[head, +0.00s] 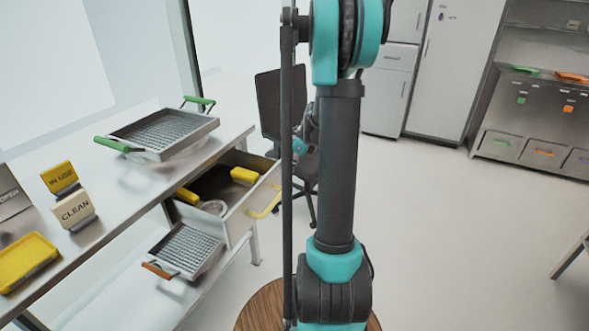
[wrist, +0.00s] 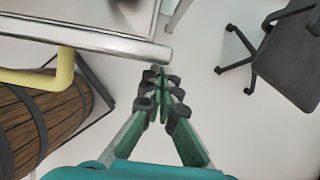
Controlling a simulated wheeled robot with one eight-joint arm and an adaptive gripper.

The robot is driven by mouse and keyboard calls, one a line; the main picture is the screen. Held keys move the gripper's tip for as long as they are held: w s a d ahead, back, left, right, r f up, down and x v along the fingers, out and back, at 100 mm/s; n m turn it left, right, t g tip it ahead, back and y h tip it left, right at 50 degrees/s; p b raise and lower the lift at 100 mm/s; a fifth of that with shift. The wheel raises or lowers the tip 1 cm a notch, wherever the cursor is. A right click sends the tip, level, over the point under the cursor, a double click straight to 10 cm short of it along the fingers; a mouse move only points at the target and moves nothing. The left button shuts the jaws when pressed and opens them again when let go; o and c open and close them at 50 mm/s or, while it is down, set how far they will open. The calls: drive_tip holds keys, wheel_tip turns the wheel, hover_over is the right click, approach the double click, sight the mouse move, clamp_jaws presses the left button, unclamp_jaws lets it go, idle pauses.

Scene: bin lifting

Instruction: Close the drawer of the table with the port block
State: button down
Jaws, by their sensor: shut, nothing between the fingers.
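The table (head: 110,205) stands at the left in the head view. Its drawer (head: 238,219) is pulled out toward the right, with a yellow handle (head: 266,207) on its front. Yellow pieces and a round grey thing lie inside the drawer. I cannot tell which thing is the port block. In the wrist view the drawer's front edge (wrist: 110,43) and yellow handle (wrist: 64,72) show at the upper left. My gripper (wrist: 158,82) is shut and empty, just beyond the drawer front's end and apart from it. In the head view my arm mostly hides the gripper.
A tray with green handles (head: 165,133) stands on the table, near signs (head: 74,210) and a yellow tray (head: 25,262). A tray with an orange handle (head: 186,250) sits below. An office chair (wrist: 290,50) stands to the right of my gripper.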

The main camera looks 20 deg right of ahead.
sight(242, 153)
drive_tip(key=w+a, duration=1.6)
